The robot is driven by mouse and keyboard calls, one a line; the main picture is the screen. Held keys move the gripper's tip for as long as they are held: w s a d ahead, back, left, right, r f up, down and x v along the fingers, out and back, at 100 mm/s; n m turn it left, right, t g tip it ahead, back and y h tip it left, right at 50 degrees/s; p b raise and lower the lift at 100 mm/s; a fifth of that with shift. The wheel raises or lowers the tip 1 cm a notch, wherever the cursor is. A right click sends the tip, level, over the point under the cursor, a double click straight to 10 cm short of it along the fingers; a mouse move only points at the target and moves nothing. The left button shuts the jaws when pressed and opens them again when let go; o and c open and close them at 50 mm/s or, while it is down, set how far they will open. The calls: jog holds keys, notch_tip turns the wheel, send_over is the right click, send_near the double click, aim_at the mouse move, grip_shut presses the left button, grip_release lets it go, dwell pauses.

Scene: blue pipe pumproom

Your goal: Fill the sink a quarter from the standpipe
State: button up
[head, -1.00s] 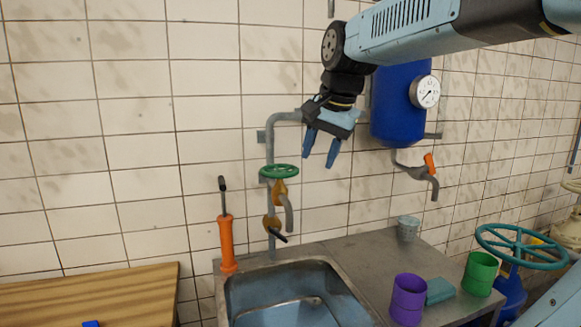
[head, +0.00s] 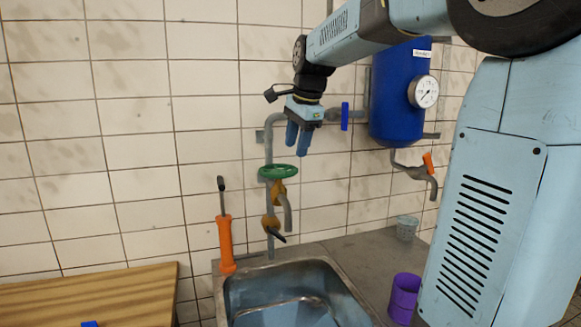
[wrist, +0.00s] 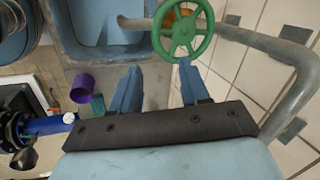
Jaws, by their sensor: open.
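The standpipe (head: 269,150) is a grey pipe on the tiled wall with a green handwheel (head: 278,172), a brass tap with a grey downturned spout (head: 288,214), and a lower brass valve with a dark lever (head: 271,226). The steel sink (head: 232,290) stands below; its bottom looks bluish, and I cannot tell whether it holds water. My gripper (head: 297,150) is open and empty, pointing down just above and right of the handwheel. In the wrist view the green wheel (wrist: 182,34) lies beyond the fingertips, near the right finger, apart from them.
A blue tank (head: 397,105) with a gauge hangs right of the pipe, with a blue-handled valve (head: 345,116) beside it. An orange hand pump (head: 226,243) stands left of the sink. A purple cup (head: 404,296) and grey cup (head: 407,227) stand on the counter.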

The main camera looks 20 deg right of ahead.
aim_at(291, 172)
jog(key=x, duration=0.7)
jog(key=shift+f, duration=0.2)
jog(key=shift+c, duration=0.3)
grip_shut()
jog(key=shift+a, duration=0.15)
